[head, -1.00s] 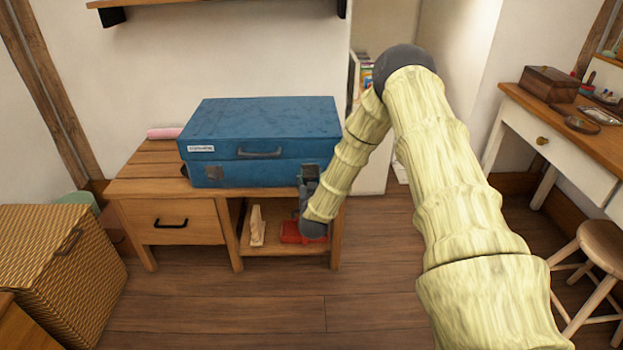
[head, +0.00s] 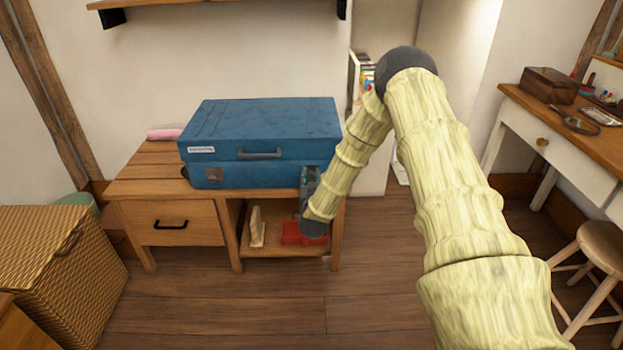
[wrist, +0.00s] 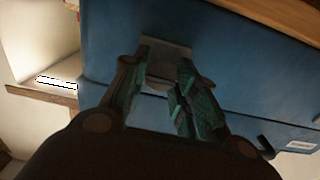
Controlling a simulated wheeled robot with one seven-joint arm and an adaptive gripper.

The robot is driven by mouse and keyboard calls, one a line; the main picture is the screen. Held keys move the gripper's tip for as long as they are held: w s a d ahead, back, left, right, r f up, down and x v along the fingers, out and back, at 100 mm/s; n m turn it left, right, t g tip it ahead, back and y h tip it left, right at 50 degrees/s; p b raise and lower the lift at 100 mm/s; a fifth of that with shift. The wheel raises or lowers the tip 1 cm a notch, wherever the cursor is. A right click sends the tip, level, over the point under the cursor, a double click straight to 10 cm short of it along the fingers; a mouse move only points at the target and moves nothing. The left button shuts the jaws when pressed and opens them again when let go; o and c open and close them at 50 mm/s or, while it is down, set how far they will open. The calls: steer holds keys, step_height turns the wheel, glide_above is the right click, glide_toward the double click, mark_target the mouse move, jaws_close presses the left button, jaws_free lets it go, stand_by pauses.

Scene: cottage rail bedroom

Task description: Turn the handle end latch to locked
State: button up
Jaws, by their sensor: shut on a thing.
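A blue suitcase (head: 262,118) lies flat and closed on the wooden bench, with a handle (head: 260,153) on its front. A grey latch plate (head: 213,174) shows on the front left. My gripper (head: 309,176) is at the front right end of the case and hides the latch there in the head view. In the wrist view my gripper (wrist: 162,88) has its green-padded fingers on both sides of the latch's small grey turning piece, shut on it. The latch's metal plate (wrist: 165,52) shows behind the fingertips. The latch's exact angle is hard to tell.
The bench (head: 150,188) has a drawer on the left and an open shelf below my gripper, with a red object (head: 297,233) and a pale wooden object (head: 257,227). A wicker basket (head: 55,255) stands at left, a stool (head: 603,245) at right. The middle floor is clear.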

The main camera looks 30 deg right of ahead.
steer(key=m, duration=0.4)
steer(key=shift+d, duration=0.1)
steer(key=m+b, duration=0.1)
steer(key=m, duration=0.3)
steer(key=shift+s+f+m, duration=0.1)
steer(key=shift+f+m, duration=0.05)
steer(key=shift+m, duration=0.25)
steer(key=m+b, duration=0.2)
steer(key=m, duration=0.3)
steer(key=shift+f, duration=0.15)
steer(key=shift+m+b, duration=0.95)
steer(key=shift+m, duration=0.85)
steer(key=o, duration=1)
steer(key=v, duration=1.2)
